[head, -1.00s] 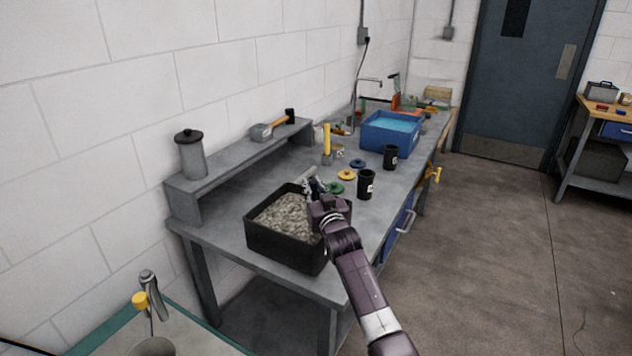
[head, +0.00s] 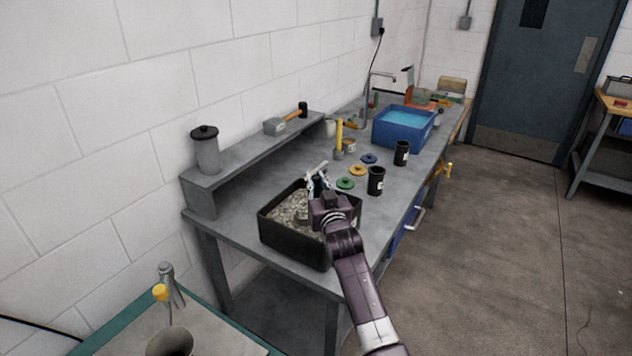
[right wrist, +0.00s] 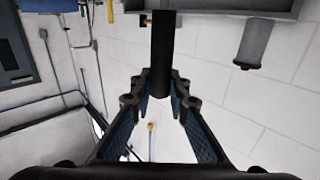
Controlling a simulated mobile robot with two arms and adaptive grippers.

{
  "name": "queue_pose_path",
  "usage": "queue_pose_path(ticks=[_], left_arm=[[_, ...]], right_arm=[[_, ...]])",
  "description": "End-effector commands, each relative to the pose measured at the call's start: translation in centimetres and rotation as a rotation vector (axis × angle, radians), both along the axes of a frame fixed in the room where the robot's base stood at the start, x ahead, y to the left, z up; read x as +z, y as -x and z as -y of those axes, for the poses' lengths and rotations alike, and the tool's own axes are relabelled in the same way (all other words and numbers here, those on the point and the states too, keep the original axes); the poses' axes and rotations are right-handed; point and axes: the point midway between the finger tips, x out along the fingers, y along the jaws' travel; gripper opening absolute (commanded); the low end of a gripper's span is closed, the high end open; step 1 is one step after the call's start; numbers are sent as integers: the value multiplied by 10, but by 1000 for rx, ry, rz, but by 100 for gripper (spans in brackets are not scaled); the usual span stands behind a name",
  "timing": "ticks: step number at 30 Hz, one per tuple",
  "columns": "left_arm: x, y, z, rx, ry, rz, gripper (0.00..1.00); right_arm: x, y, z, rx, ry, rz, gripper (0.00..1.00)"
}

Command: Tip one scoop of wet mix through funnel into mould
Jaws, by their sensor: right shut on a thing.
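The black tub (head: 290,248) of grey, lumpy wet mix (head: 287,210) stands at the near end of the grey bench. My right gripper (head: 317,183) is over the tub's far right part. In the right wrist view its fingers (right wrist: 160,82) are shut on a dark cylindrical handle (right wrist: 163,40), which seems to be the scoop's. The scoop's bowl and its load cannot be made out. Two black cups with white labels, one nearer (head: 376,181) and one farther (head: 402,153), stand beyond the tub; I cannot tell whether either is the mould. My left gripper is out of view.
Green (head: 345,184), yellow (head: 358,170) and blue (head: 369,158) discs lie on the bench (head: 240,222). A blue water basin (head: 402,129) stands farther back. A raised shelf (head: 240,160) along the wall holds a lidded grey canister (head: 206,150) and a mallet (head: 285,122).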

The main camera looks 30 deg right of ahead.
Motion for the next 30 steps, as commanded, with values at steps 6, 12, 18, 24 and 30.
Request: queue_pose_path(ticks=[6, 12, 18, 24, 30], left_arm=[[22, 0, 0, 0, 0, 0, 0], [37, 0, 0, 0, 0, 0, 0], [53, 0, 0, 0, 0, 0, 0], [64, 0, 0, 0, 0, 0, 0], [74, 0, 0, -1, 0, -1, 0]], right_arm=[[26, 0, 0, 0, 1, 2, 0], [44, 0, 0, 0, 1, 2, 0], [62, 0, 0, 0, 1, 3, 0], [77, -3, 5, 0, 2, 3, 0], [91, -8, 14, 0, 2, 3, 0]])
